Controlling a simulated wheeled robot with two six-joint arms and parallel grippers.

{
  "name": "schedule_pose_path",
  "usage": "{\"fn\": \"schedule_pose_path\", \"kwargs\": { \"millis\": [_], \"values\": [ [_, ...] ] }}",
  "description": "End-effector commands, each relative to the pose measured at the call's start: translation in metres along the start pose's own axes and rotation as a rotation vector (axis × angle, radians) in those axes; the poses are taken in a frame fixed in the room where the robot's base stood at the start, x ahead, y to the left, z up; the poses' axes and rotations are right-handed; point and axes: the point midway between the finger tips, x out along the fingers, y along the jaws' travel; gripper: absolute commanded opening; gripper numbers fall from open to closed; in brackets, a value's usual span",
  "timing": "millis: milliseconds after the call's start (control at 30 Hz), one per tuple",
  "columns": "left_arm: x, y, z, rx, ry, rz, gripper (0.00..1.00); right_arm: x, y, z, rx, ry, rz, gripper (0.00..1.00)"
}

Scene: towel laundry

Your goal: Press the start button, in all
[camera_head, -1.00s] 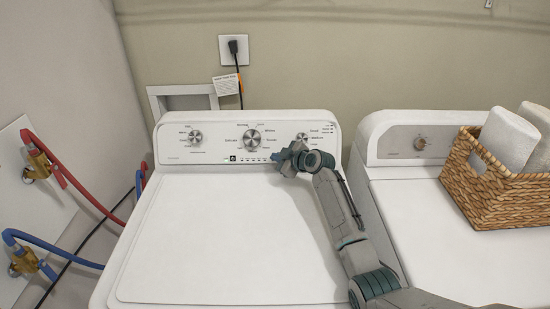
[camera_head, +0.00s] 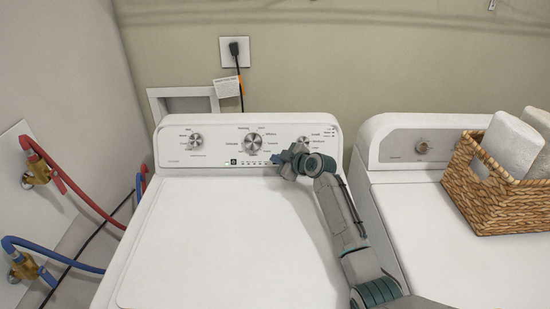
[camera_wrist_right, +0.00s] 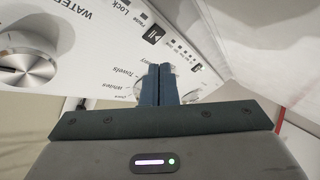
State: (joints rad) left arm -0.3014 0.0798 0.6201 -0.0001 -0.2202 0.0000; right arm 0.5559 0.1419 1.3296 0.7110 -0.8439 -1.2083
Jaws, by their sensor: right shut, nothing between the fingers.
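The white washer (camera_head: 225,245) has a control panel with three dials and a row of small marks below the middle dial. A small dark square (camera_head: 233,162), which looks like the start button, sits at the left end of that row. A dark square with a pause-like sign (camera_wrist_right: 153,33) also shows on the panel in the right wrist view. My right gripper (camera_head: 279,158) is at the panel's lower right, to the right of the dark square. Its fingers (camera_wrist_right: 157,68) are together and empty. I cannot tell whether they touch the panel. My left gripper is out of view.
A second white machine (camera_head: 440,265) stands at the right with a wicker basket (camera_head: 490,205) of rolled white towels on it. Red (camera_head: 85,195) and blue (camera_head: 60,257) hoses run at the left. The washer lid is clear apart from my right arm.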

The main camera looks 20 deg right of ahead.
Motion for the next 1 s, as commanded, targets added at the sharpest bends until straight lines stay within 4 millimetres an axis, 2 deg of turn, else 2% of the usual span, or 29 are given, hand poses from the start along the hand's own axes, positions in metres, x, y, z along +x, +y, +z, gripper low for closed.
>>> {"fn": "schedule_pose_path", "kwargs": {
  "millis": [33,200,600,1000],
  "values": [
    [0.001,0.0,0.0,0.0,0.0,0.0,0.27,0.002,-0.033,0.018,0.023,-0.016,-0.032,0.0],
    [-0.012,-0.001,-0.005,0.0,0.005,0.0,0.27,-0.011,-0.039,0.012,0.024,-0.018,-0.032,0.0],
    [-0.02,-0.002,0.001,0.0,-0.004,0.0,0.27,-0.02,-0.037,0.006,0.018,-0.016,-0.026,0.0],
    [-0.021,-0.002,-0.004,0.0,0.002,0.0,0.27,-0.021,-0.035,0.004,0.017,-0.016,-0.024,0.0]
  ]
}}
